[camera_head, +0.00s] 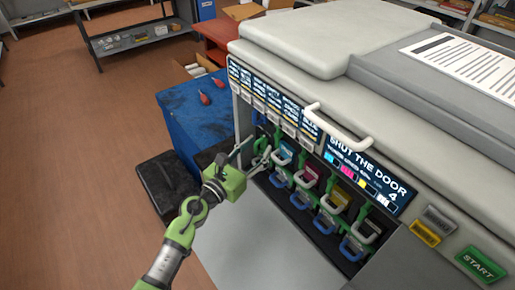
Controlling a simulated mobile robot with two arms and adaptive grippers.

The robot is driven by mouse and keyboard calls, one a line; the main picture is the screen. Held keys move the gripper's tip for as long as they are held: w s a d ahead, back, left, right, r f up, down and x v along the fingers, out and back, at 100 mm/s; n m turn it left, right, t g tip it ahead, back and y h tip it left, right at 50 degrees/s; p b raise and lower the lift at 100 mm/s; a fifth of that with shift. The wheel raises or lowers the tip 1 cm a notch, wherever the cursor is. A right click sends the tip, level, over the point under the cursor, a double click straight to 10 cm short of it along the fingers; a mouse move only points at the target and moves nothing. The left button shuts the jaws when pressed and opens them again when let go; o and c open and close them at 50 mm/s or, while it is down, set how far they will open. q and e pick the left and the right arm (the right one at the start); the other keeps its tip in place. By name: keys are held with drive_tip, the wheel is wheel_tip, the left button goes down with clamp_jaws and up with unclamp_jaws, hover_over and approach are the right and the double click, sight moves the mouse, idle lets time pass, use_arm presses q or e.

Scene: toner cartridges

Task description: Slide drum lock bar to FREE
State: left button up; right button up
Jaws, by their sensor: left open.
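The grey printer (285,58) fills the right side, with its front bay open. In the bay sits a row of toner cartridges with white upper handles, such as a magenta one (309,169) and a yellow one (339,194). Blue lower handles (328,222) and green parts show around them. I cannot tell which part is the drum lock bar, and no FREE marking is readable. My left gripper (256,153) is open at the left end of the bay, by the leftmost cartridges. It partly hides that end, and contact cannot be told. My right gripper is out of view.
A white bar handle (337,126) juts out above the bay, beside a display (368,177) reading "SHUT THE DOOR". The pale lowered panel (250,245) lies below the bay. A blue cabinet (187,122) with red items and a black box (166,182) stand left. Floor farther left is clear.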

use_arm(q)
drive_tip(key=shift+a, duration=0.15)
idle(0.4)
drive_tip(key=v, duration=0.7)
idle(0.9)
idle(0.4)
